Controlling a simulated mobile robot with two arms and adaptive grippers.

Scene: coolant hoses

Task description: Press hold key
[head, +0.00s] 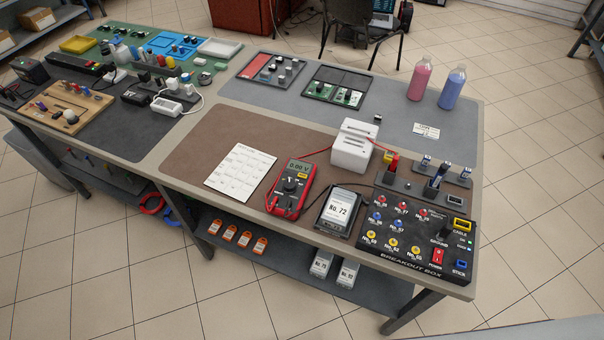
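A red and dark multimeter (303,178) lies on the brown mat near the front edge of the bench. Its screen is lit, and the digits look like 0.00, though they are small. A round dial sits below the screen, with a small yellow key by it. Which key is the hold key is too small to read. A red lead runs from the meter towards the breakout box. Neither of my grippers is in view.
The breakout box (405,258) with coloured sockets stands right of the meter. A device labelled No. 72 (341,209) lies between them. A white slotted block (353,146) stands behind, a printed sheet (240,168) lies left. Pink (420,78) and blue (453,88) bottles stand farther back.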

